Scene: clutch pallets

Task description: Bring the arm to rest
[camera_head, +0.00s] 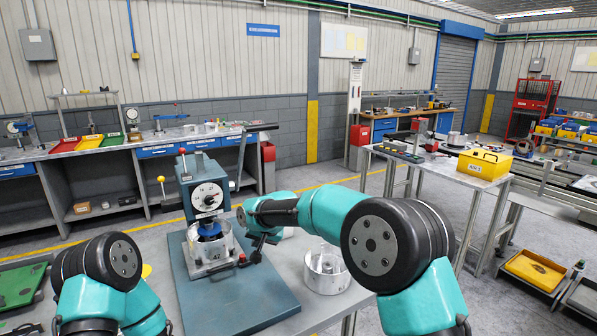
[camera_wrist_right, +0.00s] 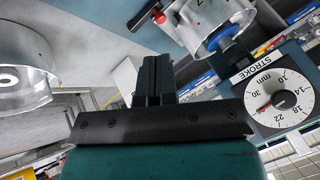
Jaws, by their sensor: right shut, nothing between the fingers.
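My right arm reaches in from the right in the head view. Its black gripper (camera_head: 256,250) hangs just right of the metal housing (camera_head: 222,258) in the press fixture. In the right wrist view the two fingers of the gripper (camera_wrist_right: 153,70) are together with nothing between them. My left arm is folded at the lower left of the head view, and its gripper is out of sight. The press (camera_head: 203,170) has a white dial, a blue piece (camera_head: 209,230) above the housing and a long lever. The dial (camera_wrist_right: 272,94) shows at the right in the right wrist view.
A second metal housing (camera_head: 325,268) stands on the table to the right of the gripper. A blue-grey base plate (camera_head: 232,303) lies under the press. A steel table with a yellow box (camera_head: 484,163) stands further right. The floor between the tables is clear.

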